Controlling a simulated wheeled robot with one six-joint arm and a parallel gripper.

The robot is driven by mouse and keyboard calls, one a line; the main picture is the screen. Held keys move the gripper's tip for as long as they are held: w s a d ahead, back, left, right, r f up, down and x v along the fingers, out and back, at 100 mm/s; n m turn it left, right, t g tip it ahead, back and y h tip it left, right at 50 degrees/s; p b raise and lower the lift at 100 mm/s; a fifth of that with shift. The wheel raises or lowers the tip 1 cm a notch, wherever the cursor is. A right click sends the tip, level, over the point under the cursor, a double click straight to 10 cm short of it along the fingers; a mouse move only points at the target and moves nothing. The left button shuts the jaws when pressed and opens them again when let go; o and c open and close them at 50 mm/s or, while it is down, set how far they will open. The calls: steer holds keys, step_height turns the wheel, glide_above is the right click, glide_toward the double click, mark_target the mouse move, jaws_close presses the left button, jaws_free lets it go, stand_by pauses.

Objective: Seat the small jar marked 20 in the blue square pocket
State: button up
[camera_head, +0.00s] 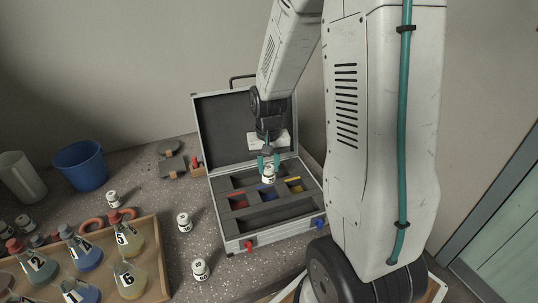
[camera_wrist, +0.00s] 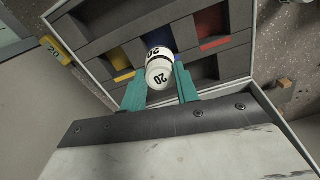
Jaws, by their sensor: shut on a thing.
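In the head view the jar (camera_head: 268,174) hangs under my gripper (camera_head: 268,158), over the middle of the open case. The blue square pocket (camera_wrist: 158,38) shows just beyond the jar in the wrist view, partly hidden by it. In the head view the blue pocket (camera_head: 266,190) lies just below the jar. I cannot tell how far the jar is above the pocket floor.
The open case (camera_head: 284,234) also has a red pocket (camera_head: 238,201) and a yellow pocket (camera_head: 294,184) beside the blue one. Several white jars, including one (camera_head: 184,222), stand on the bench. A wooden tray of flasks (camera_head: 156,262) and a blue bucket (camera_head: 81,167) are at left.

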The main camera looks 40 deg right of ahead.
mark_target(269, 185)
steer(key=shift+f, duration=2.6)
steer(key=shift+s+f, duration=0.15)
steer(key=shift+f, duration=0.4)
steer(key=shift+f, duration=0.55)
steer(key=shift+f, duration=0.15)
steer(key=shift+f, duration=0.35)
steer(key=o, duration=1.6)
